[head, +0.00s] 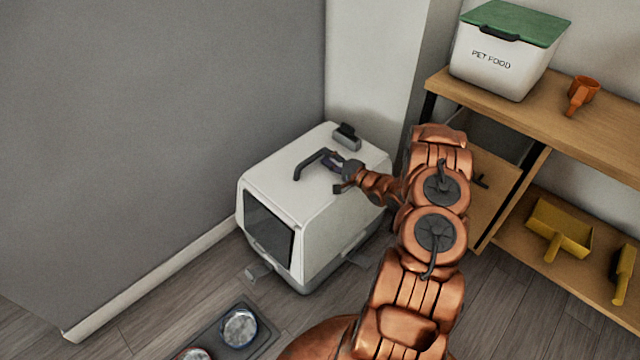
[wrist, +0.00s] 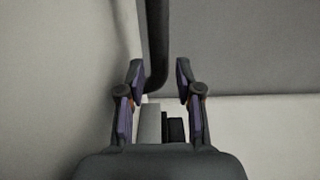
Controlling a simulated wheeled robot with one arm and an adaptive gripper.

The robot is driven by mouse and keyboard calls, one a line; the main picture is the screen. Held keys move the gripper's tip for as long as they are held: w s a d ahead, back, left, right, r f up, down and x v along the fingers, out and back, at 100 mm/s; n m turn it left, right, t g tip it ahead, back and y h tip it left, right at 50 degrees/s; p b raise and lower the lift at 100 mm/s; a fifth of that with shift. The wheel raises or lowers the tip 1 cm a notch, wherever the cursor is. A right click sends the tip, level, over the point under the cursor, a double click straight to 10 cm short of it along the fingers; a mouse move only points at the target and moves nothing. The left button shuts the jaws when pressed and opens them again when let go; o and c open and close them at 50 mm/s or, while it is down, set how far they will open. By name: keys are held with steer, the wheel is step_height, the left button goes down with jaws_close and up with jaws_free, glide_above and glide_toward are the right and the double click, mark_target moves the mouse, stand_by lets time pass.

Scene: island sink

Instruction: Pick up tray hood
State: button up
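The tray hood (head: 285,190) is the white, box-like top of a litter tray with a dark front flap (head: 268,228). It stands on the floor in the corner by the grey wall. A dark handle (head: 316,163) rises from its top. My gripper (head: 338,172) is at the right end of this handle, over the hood's top. In the wrist view, my gripper (wrist: 159,82) has its two fingers apart, with the dark handle (wrist: 155,45) running between and ahead of them. A clear gap shows on the finger sides, and I cannot tell of any contact.
A wooden shelf (head: 600,135) stands at the right with a pet food bin (head: 500,60), an orange scoop (head: 581,92) and a yellow dustpan (head: 560,230). Bowls on a dark mat (head: 262,335) lie on the floor in front.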

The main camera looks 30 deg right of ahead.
mark_target(319, 153)
steer(key=shift+x, duration=1.95)
jaws_close()
